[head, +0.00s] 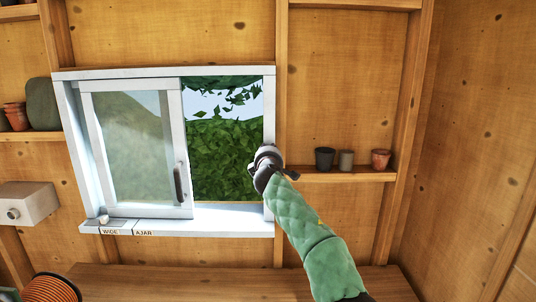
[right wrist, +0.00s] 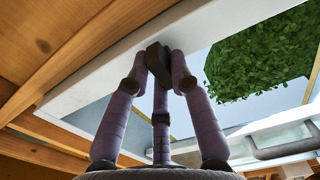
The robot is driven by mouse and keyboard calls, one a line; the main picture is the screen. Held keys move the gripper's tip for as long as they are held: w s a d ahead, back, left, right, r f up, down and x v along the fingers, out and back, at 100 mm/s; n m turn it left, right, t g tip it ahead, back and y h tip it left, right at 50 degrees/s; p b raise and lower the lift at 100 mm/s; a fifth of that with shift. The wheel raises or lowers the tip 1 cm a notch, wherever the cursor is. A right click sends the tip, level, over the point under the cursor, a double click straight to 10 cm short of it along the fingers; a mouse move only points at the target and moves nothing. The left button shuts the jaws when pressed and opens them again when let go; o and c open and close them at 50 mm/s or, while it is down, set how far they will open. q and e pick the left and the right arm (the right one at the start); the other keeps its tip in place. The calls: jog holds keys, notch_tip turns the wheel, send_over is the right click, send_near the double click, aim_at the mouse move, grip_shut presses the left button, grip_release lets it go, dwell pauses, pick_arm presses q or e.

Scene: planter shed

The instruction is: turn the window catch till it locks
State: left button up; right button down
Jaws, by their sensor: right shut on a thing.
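The white-framed window (head: 163,72) is in the middle of the head view. Its sliding glass sash (head: 138,211) stands at the left, with a dark upright handle (head: 178,183), and the right half is open to green leaves. My right gripper (head: 266,156) is at the window's right jamb and hides most of the catch there. In the right wrist view my right gripper's fingers (right wrist: 160,72) are closed around the dark catch (right wrist: 155,55) on the white frame. Whether the catch is locked cannot be told. My left gripper is not in view.
The sill (head: 180,228) bears the words WIDE and AJAR and a small pale knob (head: 104,218). Small pots (head: 346,160) stand on a shelf right of the arm. A pale box (head: 28,203) is on the left wall. An orange reel (head: 52,289) is by the bench (head: 190,284).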

jog(key=shift+f, duration=0.1)
dwell(0.4)
jog(key=c, duration=1.1)
grip_release()
jog(key=shift+d, duration=0.1)
jog(key=shift+s, duration=0.1)
jog(key=s, duration=1.1)
jog(key=shift+s, duration=0.4)
